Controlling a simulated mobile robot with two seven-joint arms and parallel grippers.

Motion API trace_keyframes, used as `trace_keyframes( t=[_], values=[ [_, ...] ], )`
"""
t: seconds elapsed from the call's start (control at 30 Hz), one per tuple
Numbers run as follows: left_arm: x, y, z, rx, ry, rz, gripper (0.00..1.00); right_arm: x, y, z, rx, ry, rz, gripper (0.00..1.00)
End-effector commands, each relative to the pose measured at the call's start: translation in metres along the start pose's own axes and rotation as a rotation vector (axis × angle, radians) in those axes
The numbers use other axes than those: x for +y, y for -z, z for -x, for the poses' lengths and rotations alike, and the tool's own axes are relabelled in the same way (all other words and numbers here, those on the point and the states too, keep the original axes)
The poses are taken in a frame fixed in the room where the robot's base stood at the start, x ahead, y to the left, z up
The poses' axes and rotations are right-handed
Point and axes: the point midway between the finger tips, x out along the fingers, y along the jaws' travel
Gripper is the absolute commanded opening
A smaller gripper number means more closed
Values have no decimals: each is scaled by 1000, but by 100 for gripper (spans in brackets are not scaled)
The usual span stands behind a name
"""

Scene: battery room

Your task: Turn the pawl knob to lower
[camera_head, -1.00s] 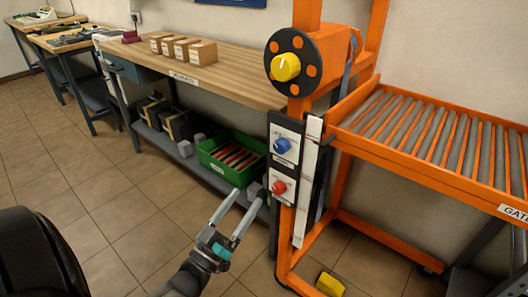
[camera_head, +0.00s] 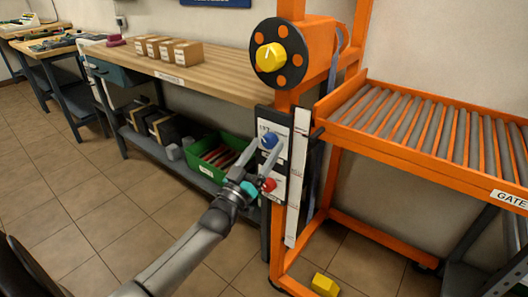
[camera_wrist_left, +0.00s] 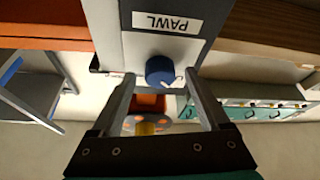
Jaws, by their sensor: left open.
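The blue pawl knob (camera_head: 269,141) sits on the upper plate of the panel on the orange stand's post. In the left wrist view the blue knob (camera_wrist_left: 159,70) is beside a label reading PAWL (camera_wrist_left: 167,22). My left gripper (camera_head: 262,152) is open at the panel, its fingers reaching toward the blue knob. In the left wrist view the open fingertips (camera_wrist_left: 160,78) lie to either side of the knob; whether they touch it I cannot tell. The knob's pointer setting is not readable. My right gripper is not in view.
A red knob (camera_head: 268,185) sits just below, close to my left gripper. A yellow dial (camera_head: 270,57) is above on the orange drum. The roller conveyor (camera_head: 420,128) is to the right, the workbench (camera_head: 215,75) with a green crate (camera_head: 208,166) to the left. A yellow block (camera_head: 324,285) lies on the floor.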

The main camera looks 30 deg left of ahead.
Motion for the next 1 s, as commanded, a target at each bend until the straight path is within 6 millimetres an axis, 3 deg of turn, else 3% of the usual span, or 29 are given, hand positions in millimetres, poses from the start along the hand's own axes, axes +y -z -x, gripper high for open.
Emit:
trace_keyframes(
  t=[0.33,1.0],
  values=[
    [0,0,-3,0,0,-1,76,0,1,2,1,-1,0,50],
    [0,0,-2,0,0,0,1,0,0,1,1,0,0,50]
  ],
)
